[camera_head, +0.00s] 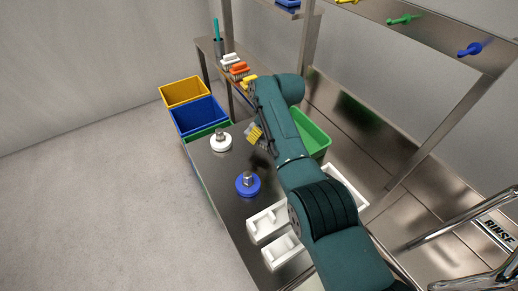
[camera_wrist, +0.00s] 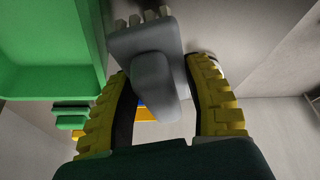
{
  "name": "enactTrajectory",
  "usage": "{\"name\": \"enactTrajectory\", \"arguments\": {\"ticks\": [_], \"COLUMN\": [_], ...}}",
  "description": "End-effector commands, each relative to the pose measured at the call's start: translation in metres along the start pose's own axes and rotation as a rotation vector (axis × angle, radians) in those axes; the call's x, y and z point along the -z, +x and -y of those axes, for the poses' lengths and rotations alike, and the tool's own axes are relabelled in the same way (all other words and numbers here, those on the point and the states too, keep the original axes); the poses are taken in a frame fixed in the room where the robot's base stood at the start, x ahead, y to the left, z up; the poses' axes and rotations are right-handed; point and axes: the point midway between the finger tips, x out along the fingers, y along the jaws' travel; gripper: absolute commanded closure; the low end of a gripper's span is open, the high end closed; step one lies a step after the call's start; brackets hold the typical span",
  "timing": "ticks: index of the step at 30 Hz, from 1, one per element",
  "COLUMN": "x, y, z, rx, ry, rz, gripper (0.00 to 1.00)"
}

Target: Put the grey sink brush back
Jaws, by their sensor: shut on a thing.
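The grey sink brush (camera_wrist: 150,72) shows in the wrist view, with a grey block, a rounded handle and bristles at the top edge. My gripper (camera_wrist: 160,82) has its yellow ribbed fingers on both sides of the brush and is shut on it. In the head view my gripper (camera_head: 256,134) is over the far part of the steel table, left of the green bin. The grey brush cannot be made out there. A white brush (camera_head: 230,59), an orange brush (camera_head: 238,70) and a yellow brush (camera_head: 249,81) stand in a row on the steel side shelf (camera_head: 206,45).
A green bin (camera_head: 316,133) is close beside my arm; a green bin also fills the wrist view's upper left (camera_wrist: 50,82). A white knob-topped disc (camera_head: 221,143) and a blue one (camera_head: 248,187) stand on the table. Yellow (camera_head: 184,92) and blue (camera_head: 200,117) crates are left.

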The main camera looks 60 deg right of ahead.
Motion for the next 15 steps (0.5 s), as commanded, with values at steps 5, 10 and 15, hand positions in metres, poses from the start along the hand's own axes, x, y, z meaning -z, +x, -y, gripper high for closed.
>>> {"name": "enactTrajectory", "arguments": {"ticks": [5, 10, 15], "x": [-0.010, -0.021, -0.022], "y": [0.025, 0.052, 0.056], "z": [0.000, 0.000, 0.000], "rx": [-0.002, -0.001, -0.003], "ry": [0.000, 0.000, -0.001], "rz": [-0.001, -0.001, -0.003], "gripper": [0.82, 0.82, 0.86]}}
